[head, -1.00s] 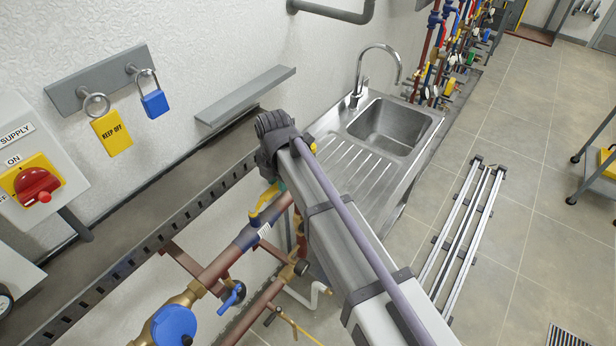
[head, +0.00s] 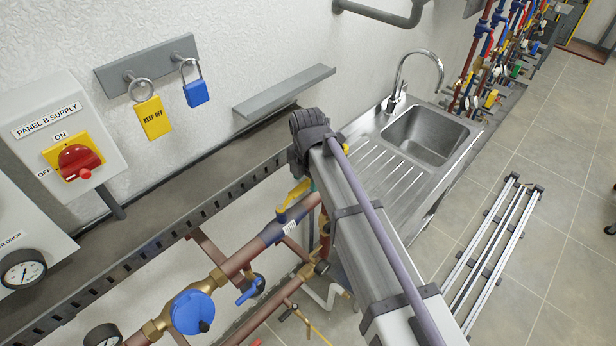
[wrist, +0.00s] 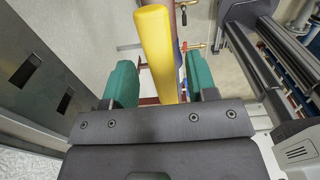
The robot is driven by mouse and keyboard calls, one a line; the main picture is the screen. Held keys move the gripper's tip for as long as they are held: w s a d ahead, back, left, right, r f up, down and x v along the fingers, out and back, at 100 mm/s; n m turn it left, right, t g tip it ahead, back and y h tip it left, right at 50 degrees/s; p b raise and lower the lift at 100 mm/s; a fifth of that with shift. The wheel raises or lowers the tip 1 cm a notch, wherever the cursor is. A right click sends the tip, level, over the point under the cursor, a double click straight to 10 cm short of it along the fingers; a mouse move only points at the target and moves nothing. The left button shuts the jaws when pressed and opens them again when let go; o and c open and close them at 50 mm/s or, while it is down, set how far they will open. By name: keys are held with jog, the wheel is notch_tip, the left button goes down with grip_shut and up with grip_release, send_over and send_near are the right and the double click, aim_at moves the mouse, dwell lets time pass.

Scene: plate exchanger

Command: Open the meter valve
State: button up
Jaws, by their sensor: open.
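A yellow lever handle (head: 293,196) sits on a pipe valve in the head view, just left of my forearm. I take it to be the meter valve; no label on it is readable. In the wrist view the yellow handle (wrist: 158,50) stands lengthwise between the two green fingers of my gripper (wrist: 163,85). The fingers are open, with a gap showing on the left and a narrower one on the right. Whether either touches the handle is unclear. In the head view my arm hides most of the gripper. A blue round meter (head: 193,312) sits lower left along the pipe.
A slotted grey rail (head: 140,258) runs along the wall close to the valve. A small blue-handled valve (head: 250,290) is on the piping below. A steel sink (head: 425,135) stands behind my arm.

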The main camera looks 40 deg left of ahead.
aim_at(308, 180)
notch_tip(308, 180, up, 11)
jog(key=p, duration=1)
jog(key=shift+p, duration=0.4)
jog(key=shift+f, duration=0.15)
